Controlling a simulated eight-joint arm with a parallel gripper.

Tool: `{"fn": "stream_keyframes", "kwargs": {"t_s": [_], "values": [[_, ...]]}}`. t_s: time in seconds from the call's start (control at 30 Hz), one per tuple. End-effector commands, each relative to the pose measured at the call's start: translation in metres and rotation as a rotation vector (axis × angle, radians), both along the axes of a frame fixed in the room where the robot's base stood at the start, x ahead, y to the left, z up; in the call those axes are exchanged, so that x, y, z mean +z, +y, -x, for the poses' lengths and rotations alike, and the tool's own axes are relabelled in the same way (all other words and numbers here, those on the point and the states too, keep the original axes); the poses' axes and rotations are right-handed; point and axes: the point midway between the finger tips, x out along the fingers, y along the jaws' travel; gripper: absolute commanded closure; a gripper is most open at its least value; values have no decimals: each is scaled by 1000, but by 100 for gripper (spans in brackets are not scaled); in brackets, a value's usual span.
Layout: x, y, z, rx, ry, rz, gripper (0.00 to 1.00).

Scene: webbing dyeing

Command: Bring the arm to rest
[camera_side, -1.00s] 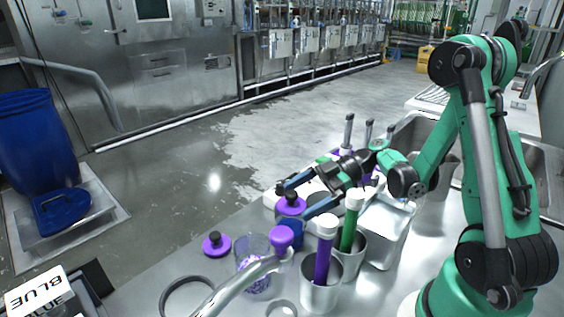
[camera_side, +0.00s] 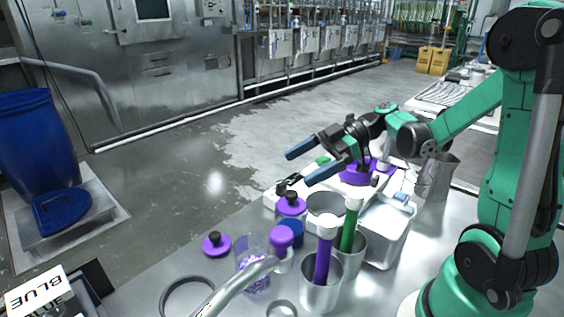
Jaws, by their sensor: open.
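My gripper (camera_side: 311,162) is open and empty. Its two blue-tipped fingers point left, raised above the far part of the steel table. Below and nearer stands a jar with a purple lid and black knob (camera_side: 291,206), apart from the fingers. My green arm reaches in from the right edge of the picture.
Steel cups hold a purple rod (camera_side: 323,262) and a green rod (camera_side: 349,225) with white caps. Air left of the gripper is free.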

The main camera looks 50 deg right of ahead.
Motion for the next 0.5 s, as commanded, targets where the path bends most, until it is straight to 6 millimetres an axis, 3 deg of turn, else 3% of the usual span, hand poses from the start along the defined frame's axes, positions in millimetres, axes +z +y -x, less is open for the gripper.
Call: {"fn": "stream_keyframes", "kwargs": {"t_s": [0.17,0.3,0.5], "values": [[-8,17,-3,-111,225,65,0],[-20,32,0,-356,486,192,0],[-22,38,9,-719,591,313,0]]}}
